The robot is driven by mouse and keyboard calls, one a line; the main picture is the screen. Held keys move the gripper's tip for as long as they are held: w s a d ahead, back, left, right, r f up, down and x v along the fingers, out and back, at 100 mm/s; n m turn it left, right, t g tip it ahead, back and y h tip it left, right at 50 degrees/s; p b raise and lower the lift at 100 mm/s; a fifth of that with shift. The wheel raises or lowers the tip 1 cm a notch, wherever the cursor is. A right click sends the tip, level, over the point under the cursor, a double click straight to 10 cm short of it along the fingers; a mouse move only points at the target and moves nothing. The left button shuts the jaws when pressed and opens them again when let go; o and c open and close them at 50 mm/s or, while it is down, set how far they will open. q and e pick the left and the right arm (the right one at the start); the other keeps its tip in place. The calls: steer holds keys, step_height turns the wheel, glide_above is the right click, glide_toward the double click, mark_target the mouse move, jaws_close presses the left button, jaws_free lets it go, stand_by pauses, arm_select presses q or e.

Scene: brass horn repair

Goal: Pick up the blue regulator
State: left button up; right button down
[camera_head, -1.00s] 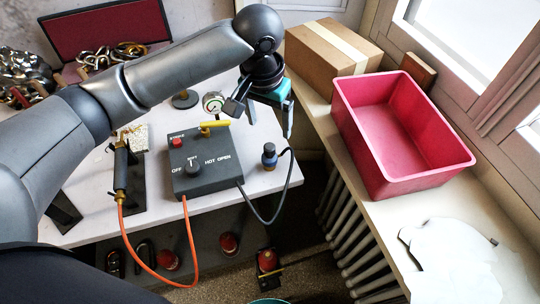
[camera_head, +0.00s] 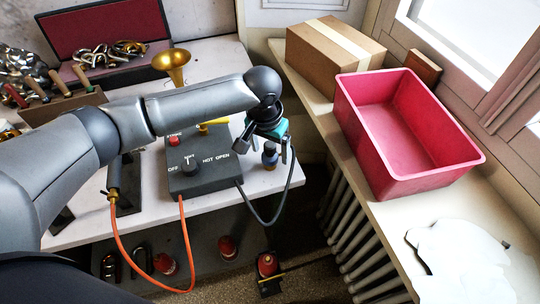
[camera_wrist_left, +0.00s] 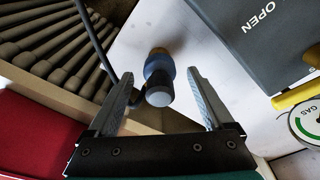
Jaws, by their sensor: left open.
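The blue regulator (camera_head: 270,158) stands on the white table near its right edge, just right of the grey control box. It is a small blue and dark cylinder with a black hose beside it. My left gripper (camera_head: 265,148) is over it, pointing down. In the left wrist view the regulator (camera_wrist_left: 158,78) shows between the two spread fingers of my left gripper (camera_wrist_left: 163,98), with a gap on each side. The gripper is open and holds nothing. How far the fingertips are above the regulator is hard to tell. My right gripper is not in view.
The control box (camera_head: 196,178) with yellow lever and orange hose stands close by. A pink bin (camera_head: 370,135) and cardboard box (camera_head: 320,62) are on the sill at right. A radiator (camera_head: 345,225) stands below the sill. A brass horn bell (camera_head: 171,62) is behind my arm.

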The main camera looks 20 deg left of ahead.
arm_select(q)
steer(key=c, duration=1.3)
steer(key=shift+r, duration=0.1)
